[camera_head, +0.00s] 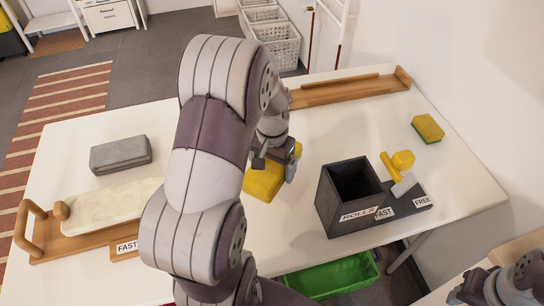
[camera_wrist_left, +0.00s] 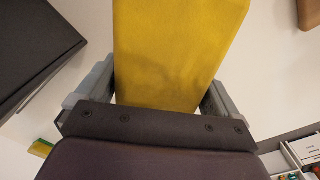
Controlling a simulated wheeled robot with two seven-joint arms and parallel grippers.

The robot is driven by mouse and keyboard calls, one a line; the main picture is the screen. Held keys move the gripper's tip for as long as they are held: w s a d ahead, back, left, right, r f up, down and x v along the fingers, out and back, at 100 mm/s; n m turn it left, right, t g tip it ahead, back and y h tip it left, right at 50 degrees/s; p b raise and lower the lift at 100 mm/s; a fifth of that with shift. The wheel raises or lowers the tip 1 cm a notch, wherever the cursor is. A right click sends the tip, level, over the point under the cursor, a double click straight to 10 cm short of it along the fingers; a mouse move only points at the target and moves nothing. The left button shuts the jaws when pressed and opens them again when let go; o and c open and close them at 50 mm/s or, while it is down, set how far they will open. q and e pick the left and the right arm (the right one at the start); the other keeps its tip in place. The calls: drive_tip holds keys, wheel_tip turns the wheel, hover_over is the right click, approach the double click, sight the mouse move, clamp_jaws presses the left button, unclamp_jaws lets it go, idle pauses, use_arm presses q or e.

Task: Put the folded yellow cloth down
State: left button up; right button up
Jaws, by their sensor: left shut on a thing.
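My left gripper (camera_head: 278,165) is shut on the folded yellow cloth (camera_head: 264,181), over the middle of the white table. In the left wrist view the cloth (camera_wrist_left: 180,45) sits between the two grey fingers (camera_wrist_left: 158,90) and extends away from them. My left arm hides part of the cloth in the head view, and I cannot tell whether its lower edge touches the table. Part of my right arm shows at the bottom right corner of the head view; the state of its gripper does not show clearly.
A dark box (camera_head: 333,215) labelled ROLLS, with a yellow-handled tool (camera_head: 401,175) beside it, stands right of the cloth. A sponge (camera_head: 427,128) lies far right. A grey block (camera_head: 120,154) and a wooden tray (camera_head: 70,245) are left. A wooden rack (camera_head: 345,91) lines the back.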

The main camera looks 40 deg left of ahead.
sight(274, 164)
use_arm(q)
drive_tip(key=f, duration=0.7)
drive_tip(key=shift+s+d+f+b, duration=0.1)
drive_tip(key=shift+s+d+b, duration=0.15)
drive_tip(key=shift+s+b, duration=0.1)
drive_tip(key=shift+f, duration=0.15)
drive_tip(key=o, duration=0.8)
drive_tip(key=r, duration=0.4)
drive_tip(key=r+p, duration=0.1)
drive_tip(key=r, duration=0.7)
drive_tip(key=shift+d+r, duration=0.15)
drive_tip(key=shift+d, duration=0.15)
drive_tip(key=shift+m+t, duration=0.7)
drive_tip(key=s+d, duration=0.2)
drive_tip(key=d, duration=0.2)
drive_tip(key=s+d, duration=0.2)
drive_tip(key=d, duration=0.2)
drive_tip(key=s+d, duration=0.3)
drive_tip(key=d, duration=0.1)
drive_tip(key=shift+s, duration=0.1)
